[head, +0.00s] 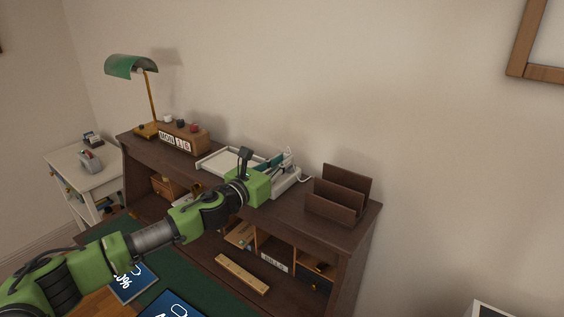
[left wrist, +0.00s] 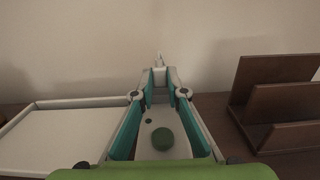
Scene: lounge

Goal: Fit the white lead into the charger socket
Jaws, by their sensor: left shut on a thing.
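My left gripper (head: 287,158) is above the back of the dark desk's top, between the white tray and the brown letter rack. It is shut on a small white piece that looks like the end of the white lead (left wrist: 159,61). In the left wrist view the piece sticks out beyond the closed fingertips (left wrist: 159,76), towards the wall. A bit of white cable (head: 305,179) shows on the desk top just right of the gripper. I cannot make out the charger socket in either view. My right gripper is not in view.
The white tray (left wrist: 65,139) is left of the gripper and the brown letter rack (head: 338,196) is right of it. The plain wall (head: 330,90) is close behind.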

